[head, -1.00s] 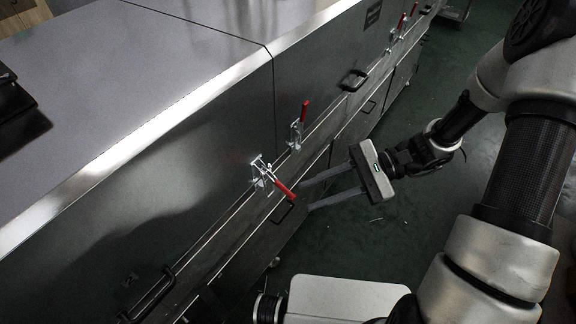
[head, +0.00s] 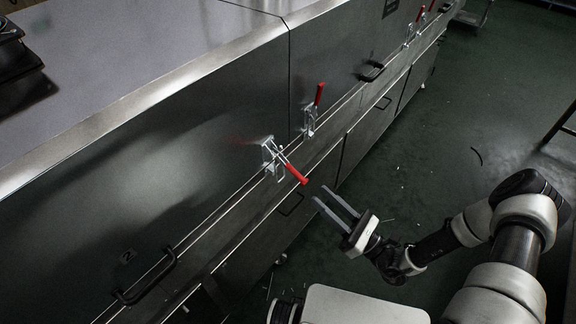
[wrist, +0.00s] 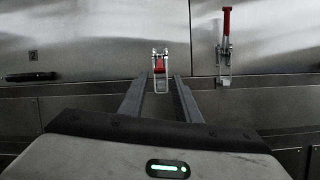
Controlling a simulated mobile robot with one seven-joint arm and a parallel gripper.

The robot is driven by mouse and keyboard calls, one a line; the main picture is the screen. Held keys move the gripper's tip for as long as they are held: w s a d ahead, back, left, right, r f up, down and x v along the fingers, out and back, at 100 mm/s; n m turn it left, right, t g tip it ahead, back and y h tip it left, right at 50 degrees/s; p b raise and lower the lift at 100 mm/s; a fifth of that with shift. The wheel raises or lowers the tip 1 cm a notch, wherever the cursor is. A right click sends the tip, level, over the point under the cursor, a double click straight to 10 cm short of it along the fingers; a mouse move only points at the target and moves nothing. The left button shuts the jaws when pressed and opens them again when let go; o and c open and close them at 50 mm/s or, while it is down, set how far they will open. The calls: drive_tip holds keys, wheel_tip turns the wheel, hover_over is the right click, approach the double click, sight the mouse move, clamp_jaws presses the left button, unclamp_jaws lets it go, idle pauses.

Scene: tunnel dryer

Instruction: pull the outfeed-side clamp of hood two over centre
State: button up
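Hood two is the steel panel with a small "2" (head: 127,257). The clamp at its right end (head: 270,154) has a metal bracket and a red handle (head: 297,174) that sticks outward and down. My gripper (head: 320,194) is open and empty, its two fingers apart and pointing at the handle, with a small gap from its tip. In the wrist view the same clamp (wrist: 160,53) appears between the fingertips (wrist: 160,82), its red handle foreshortened toward me. I see no contact.
A neighbouring clamp (head: 310,122) on the adjoining panel has its red handle upright; it also shows right in the wrist view (wrist: 225,50). A black handle (head: 148,278) juts from hood two, another (head: 371,72) from the adjoining panel. Green floor (head: 420,130) beside the dryer is mostly clear.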

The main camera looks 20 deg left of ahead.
sight(285, 164)
drive_tip(key=x, duration=1.3)
drive_tip(key=shift+w+a+r, duration=0.1)
drive_tip(key=shift+a+r, duration=0.05)
drive_tip(key=shift+a, duration=0.1)
drive_tip(key=shift+c, duration=0.2)
clamp_jaws()
